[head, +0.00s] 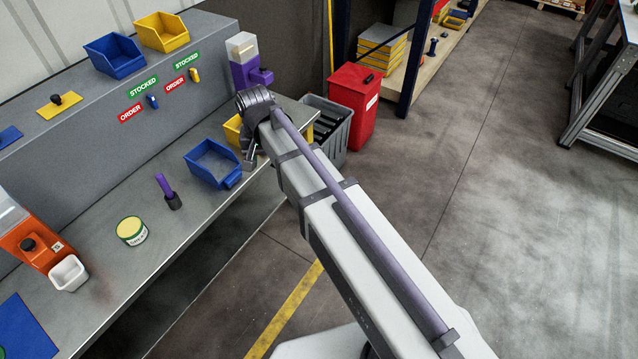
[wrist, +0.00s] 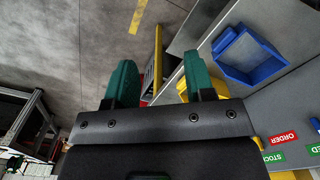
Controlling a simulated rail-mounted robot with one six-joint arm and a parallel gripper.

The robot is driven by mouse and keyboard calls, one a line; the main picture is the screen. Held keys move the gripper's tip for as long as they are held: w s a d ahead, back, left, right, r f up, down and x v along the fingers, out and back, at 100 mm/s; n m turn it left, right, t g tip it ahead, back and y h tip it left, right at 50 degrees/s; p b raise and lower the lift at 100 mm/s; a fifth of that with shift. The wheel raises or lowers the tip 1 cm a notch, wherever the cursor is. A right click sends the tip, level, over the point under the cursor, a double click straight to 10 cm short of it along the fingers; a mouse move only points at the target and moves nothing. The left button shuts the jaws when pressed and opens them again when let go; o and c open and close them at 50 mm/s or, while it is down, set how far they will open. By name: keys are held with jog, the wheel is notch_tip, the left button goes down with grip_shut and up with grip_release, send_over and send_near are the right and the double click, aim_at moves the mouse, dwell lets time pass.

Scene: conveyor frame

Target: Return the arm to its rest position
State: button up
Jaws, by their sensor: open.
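My gripper (wrist: 160,82) shows in the wrist view with its two green fingers spread apart and nothing between them. In the head view my arm reaches from the lower right to the bench's right end. My wrist is bent down there, beside the blue bin and in front of a yellow bin (head: 232,129). The fingers are mostly hidden behind the arm in that view. The empty blue bin (head: 211,164) on the bench also shows at the upper right of the wrist view (wrist: 246,54), apart from the right finger.
The grey bench (head: 110,283) holds a purple-handled tool (head: 167,189), a can (head: 131,231) and an orange dispenser (head: 32,238). A purple dispenser (head: 247,64) stands behind my wrist. A grey bin (head: 337,112) and red bin (head: 353,98) stand past the bench end.

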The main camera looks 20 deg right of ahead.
jog(key=s+d+n, duration=0.3)
jog(key=s+d, duration=1)
jog(key=s, duration=0.2)
jog(key=f+b, duration=0.4)
jog(key=shift+w+f+b, duration=0.3)
jog(key=shift+f+b, duration=0.05)
jog(key=shift+b, duration=0.05)
